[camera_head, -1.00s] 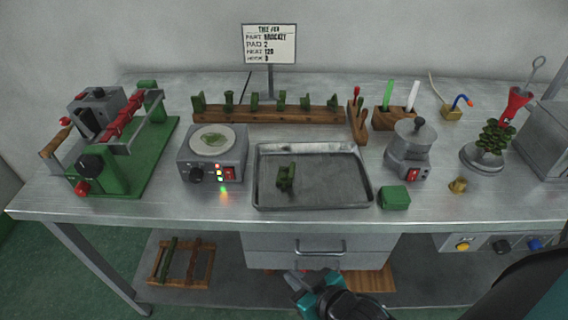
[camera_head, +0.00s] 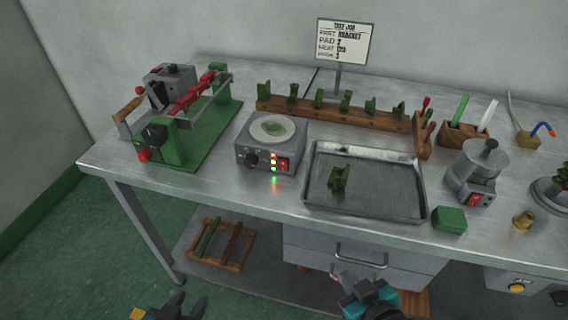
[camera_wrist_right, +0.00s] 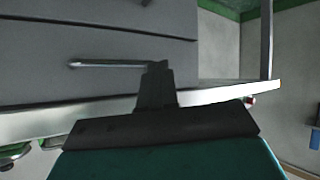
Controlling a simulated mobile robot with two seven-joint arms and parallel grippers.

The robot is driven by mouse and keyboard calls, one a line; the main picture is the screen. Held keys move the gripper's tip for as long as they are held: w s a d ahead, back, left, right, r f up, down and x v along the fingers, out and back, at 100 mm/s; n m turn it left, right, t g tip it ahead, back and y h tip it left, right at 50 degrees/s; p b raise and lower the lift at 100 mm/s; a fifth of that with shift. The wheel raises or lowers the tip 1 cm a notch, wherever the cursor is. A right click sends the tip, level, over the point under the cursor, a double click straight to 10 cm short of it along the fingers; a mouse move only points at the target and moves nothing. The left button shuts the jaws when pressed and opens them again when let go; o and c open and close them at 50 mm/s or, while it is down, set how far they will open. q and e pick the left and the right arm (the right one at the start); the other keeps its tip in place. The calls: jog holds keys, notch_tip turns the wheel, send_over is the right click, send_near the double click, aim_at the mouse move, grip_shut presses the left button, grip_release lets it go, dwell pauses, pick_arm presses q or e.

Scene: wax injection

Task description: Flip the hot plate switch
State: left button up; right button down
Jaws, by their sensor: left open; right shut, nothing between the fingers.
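The hot plate (camera_head: 242,156) is a grey box with a round pale top, standing on the left half of the steel bench. My left gripper (camera_head: 184,304) is open and empty at the bottom edge, below and in front of the bench. My right gripper (camera_head: 342,276) is shut and empty in front of the drawers, below the bench top. Its shut fingers show in the right wrist view (camera_wrist_right: 157,72) near a drawer handle.
A green-based machine (camera_head: 205,140) stands left of the hot plate. A metal tray (camera_head: 410,213) holding a green part is to its right, and a wooden rack (camera_head: 310,110) is behind. A grey pot (camera_head: 465,180) with another red switch stands further right. Bench front is clear before the hot plate.

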aim_at(283, 165)
jog(key=w+a+r+n+b, duration=0.1)
jog(key=w+a+r+n, duration=0.2)
jog(key=a+n, duration=0.2)
jog(key=w+a+r+n+t+y+b, duration=0.1)
jog(key=w+a+r+n+b, duration=0.1)
jog(key=w+a+r+n, duration=0.2)
jog(key=w+a+r+n+t+b, duration=0.1)
jog(key=w+a+r+n, duration=0.2)
jog(key=a+n, duration=0.2)
jog(key=shift+w+a+r+n+y+b, duration=0.1)
jog(key=shift+a+r+n+y+b, duration=0.1)
jog(key=shift+a, duration=0.25)
jog(key=shift+w+a+r+n+y+b, duration=0.1)
jog(key=shift+a+r+n+y+b, duration=0.1)
jog(key=shift+a, duration=0.25)
jog(key=shift+w+d, duration=0.15)
jog(key=shift+w, duration=0.25)
jog(key=w, duration=0.2)
jog(key=w+d, duration=0.1)
jog(key=w, duration=0.1)
jog(key=w+d+r, duration=0.1)
jog(key=w, duration=0.1)
jog(key=shift+w, duration=0.1)
jog(key=shift+w+d, duration=0.1)
jog(key=shift+w, duration=0.2)
jog(key=shift+w+d, duration=0.1)
jog(key=shift+w, duration=0.2)
